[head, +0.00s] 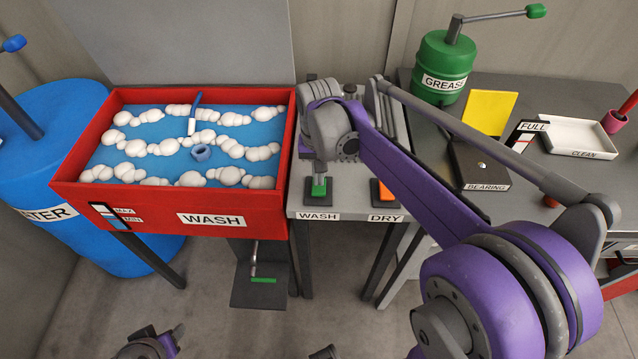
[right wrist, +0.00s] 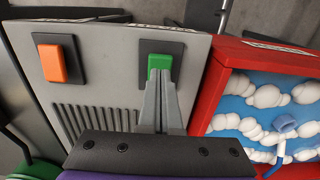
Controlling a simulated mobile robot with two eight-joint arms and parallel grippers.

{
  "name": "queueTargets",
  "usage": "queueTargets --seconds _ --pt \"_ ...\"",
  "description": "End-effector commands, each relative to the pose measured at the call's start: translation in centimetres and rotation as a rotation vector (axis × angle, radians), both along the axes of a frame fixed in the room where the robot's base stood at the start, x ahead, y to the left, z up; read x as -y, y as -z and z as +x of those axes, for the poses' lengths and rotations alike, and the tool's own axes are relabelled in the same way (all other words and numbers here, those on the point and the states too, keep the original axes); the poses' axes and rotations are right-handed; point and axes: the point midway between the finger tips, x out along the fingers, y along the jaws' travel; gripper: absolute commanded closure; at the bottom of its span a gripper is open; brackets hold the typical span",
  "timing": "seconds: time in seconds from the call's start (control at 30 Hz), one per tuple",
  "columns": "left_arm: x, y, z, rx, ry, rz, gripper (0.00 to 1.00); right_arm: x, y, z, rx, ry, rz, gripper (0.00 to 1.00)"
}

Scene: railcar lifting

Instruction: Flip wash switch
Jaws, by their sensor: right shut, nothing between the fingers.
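The green wash switch (head: 319,188) sits on a dark plate on the grey panel, above the WASH label. It also shows in the right wrist view (right wrist: 159,62), at top centre. My right gripper (head: 319,176) points down over the switch. Its fingers are together and empty, and the fingertips (right wrist: 158,86) cover the near part of the green rocker. I cannot tell whether they press on it. The orange dry switch (head: 385,192) is to the right, above the DRY label; it also shows in the right wrist view (right wrist: 59,60).
The red wash tub (head: 240,215) with blue water and white foam stands directly left of the panel. A dark pedal plate (head: 258,290) with a green bar is below. The grey bench at right holds a green grease can (head: 442,70) and a bearing box (head: 480,168).

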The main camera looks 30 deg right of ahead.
Motion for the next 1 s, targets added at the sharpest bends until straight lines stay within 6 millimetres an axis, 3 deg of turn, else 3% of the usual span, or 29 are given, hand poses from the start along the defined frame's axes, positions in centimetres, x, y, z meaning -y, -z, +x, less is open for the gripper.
queueTargets --seconds 1.0 --pt "0.0 1.0 -0.3 -0.005 0.0 0.0 0.5 0.0 1.4 0.0 0.0 0.0 0.0 1.0"
